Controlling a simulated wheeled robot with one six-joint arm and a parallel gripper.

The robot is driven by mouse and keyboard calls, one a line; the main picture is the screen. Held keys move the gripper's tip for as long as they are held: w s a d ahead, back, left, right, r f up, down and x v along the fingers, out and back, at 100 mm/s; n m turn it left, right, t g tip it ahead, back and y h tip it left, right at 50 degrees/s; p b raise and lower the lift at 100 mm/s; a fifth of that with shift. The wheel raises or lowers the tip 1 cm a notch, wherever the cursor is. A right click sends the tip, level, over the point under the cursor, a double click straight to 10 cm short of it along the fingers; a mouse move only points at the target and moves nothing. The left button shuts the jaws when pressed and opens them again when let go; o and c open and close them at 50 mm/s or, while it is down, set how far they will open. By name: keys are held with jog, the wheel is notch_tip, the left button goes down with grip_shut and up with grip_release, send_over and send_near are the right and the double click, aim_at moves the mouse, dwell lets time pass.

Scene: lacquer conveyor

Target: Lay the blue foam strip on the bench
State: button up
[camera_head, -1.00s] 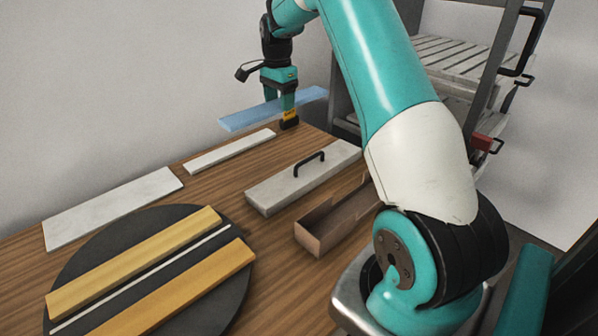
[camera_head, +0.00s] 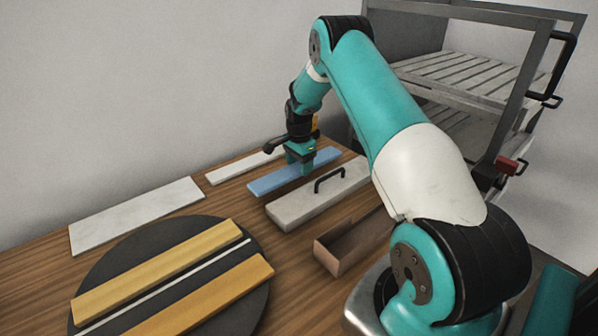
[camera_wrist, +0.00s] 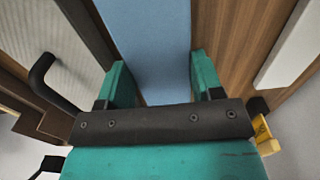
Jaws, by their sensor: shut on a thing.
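The blue foam strip (camera_head: 268,183) is long and flat. In the head view it lies level at or just over the wooden bench, between a white strip and a grey lidded box; I cannot tell whether its underside touches the wood. My gripper (camera_head: 299,170) points down and is shut on the strip near its middle. In the wrist view the strip (camera_wrist: 148,45) runs between the two teal fingers of my gripper (camera_wrist: 160,70). The bench (camera_head: 240,206) shows around it.
A white narrow strip (camera_head: 228,171) lies behind the blue one. The grey box (camera_head: 298,208) with a black handle is close in front. An open brown trough (camera_head: 335,258), a white slab (camera_head: 130,217) and a dark disc (camera_head: 165,262) bearing yellow strips are nearer. A rack (camera_head: 470,80) stands behind.

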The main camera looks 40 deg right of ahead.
aim_at(299, 166)
jog(key=shift+f, duration=1.6)
jog(key=shift+f, duration=0.2)
jog(key=o, duration=0.9)
jog(key=shift+r, duration=0.15)
